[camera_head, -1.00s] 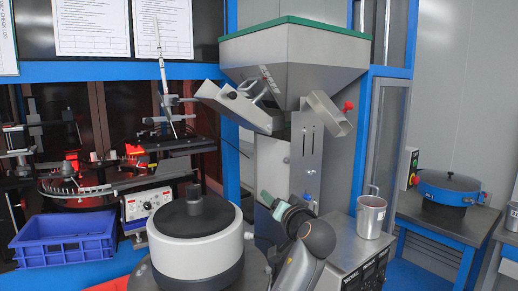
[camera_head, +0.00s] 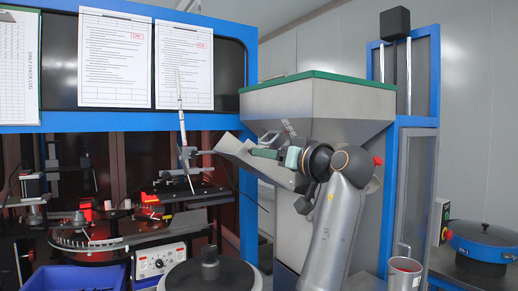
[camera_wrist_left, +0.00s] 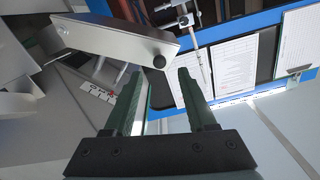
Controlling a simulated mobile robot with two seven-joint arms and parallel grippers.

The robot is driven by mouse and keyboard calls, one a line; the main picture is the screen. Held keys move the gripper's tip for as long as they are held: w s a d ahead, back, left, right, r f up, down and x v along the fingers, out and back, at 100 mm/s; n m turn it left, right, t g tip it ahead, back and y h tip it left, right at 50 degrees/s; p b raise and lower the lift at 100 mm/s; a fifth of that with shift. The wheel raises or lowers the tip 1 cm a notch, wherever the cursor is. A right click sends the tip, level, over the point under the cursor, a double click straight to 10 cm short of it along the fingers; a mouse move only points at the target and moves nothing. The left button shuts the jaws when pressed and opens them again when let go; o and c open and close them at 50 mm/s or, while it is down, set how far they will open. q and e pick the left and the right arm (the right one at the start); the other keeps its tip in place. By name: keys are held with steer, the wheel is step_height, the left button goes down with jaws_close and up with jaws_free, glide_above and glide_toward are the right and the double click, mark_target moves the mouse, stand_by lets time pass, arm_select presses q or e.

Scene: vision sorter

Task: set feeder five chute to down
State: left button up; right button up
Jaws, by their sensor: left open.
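The feeder hopper (camera_head: 315,105) is a grey steel funnel with a green rim. My right gripper is not in view.
A turntable machine (camera_head: 90,240) stands at left behind a blue frame. A bowl feeder (camera_head: 210,275) stands in front below. A metal mug (camera_head: 404,272) and a blue pot (camera_head: 482,240) are at right. A small label (camera_wrist_left: 97,92) is on the hopper side.

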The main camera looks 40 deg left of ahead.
mark_target(259, 164)
arm_select(q)
steer(key=p+x, duration=0.1)
steer(key=x, duration=0.4)
steer(key=shift+w+a, duration=0.1)
steer(key=shift+a, duration=0.25)
steer(key=shift+c, duration=0.4)
jaws_close()
stand_by(0.7)
